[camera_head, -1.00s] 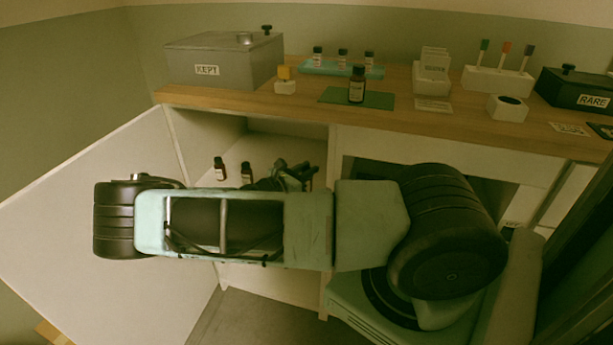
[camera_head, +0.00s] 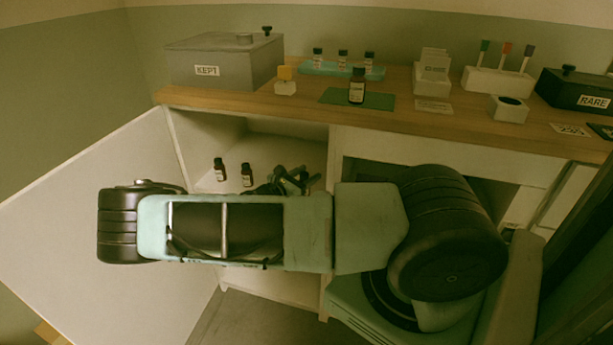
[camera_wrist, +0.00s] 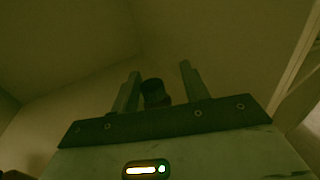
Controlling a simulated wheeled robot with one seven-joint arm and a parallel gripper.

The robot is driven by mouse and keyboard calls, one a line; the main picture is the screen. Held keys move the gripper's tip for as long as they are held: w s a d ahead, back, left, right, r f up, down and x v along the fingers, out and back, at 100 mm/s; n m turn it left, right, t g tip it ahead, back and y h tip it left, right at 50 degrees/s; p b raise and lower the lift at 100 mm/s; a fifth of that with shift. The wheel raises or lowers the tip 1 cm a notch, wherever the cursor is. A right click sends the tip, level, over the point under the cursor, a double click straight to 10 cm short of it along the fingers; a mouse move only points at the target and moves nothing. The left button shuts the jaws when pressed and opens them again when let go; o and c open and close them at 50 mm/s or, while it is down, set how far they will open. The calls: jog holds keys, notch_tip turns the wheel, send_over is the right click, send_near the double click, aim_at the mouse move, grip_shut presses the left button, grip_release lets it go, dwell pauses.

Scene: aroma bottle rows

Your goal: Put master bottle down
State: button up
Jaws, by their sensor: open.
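My gripper (camera_head: 290,179) is inside the open cabinet, partly hidden behind my own arm. In the wrist view its two fingers (camera_wrist: 160,70) stand apart. A dark-capped bottle (camera_wrist: 153,92) shows between them, nearer the left finger; its lower part is hidden and its label cannot be read. Two small dark bottles with pale labels, one on the left (camera_head: 219,169) and one beside it (camera_head: 246,174), stand upright on the cabinet shelf (camera_head: 205,182), left of my gripper. I cannot tell by label which bottle is the master.
The cabinet door (camera_head: 90,210) is swung open to the left. On the wooden counter (camera_head: 300,108) stand a grey KEPT box (camera_head: 215,62), a dark bottle (camera_head: 357,86) on a green mat (camera_head: 385,101), a blue rack (camera_head: 312,69) of small bottles and a black RARE box (camera_head: 575,90).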

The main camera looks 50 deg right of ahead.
jog(key=a, duration=1.1)
jog(key=s+a+r+m+g+y, duration=0.1)
jog(key=s+a+r+m+y, duration=0.15)
jog(key=s+a+y, duration=0.55)
jog(key=s+a+r+m+g+y, duration=0.1)
jog(key=s+a+m+g+y, duration=0.2)
jog(key=a, duration=0.9)
jog(key=s+a+r+m+t+y, duration=0.4)
jog(key=s+a+r+y, duration=0.3)
jog(key=s+a+r, duration=0.5)
notch_tip(320, 180, up, 4)
jog(key=shift+a+f+t, duration=0.25)
jog(key=shift+a+t, duration=0.2)
jog(key=shift+t, duration=0.15)
jog(key=shift+w, duration=0.1)
notch_tip(320, 180, up, 13)
jog(key=p, duration=1.2)
jog(key=shift+p, duration=0.35)
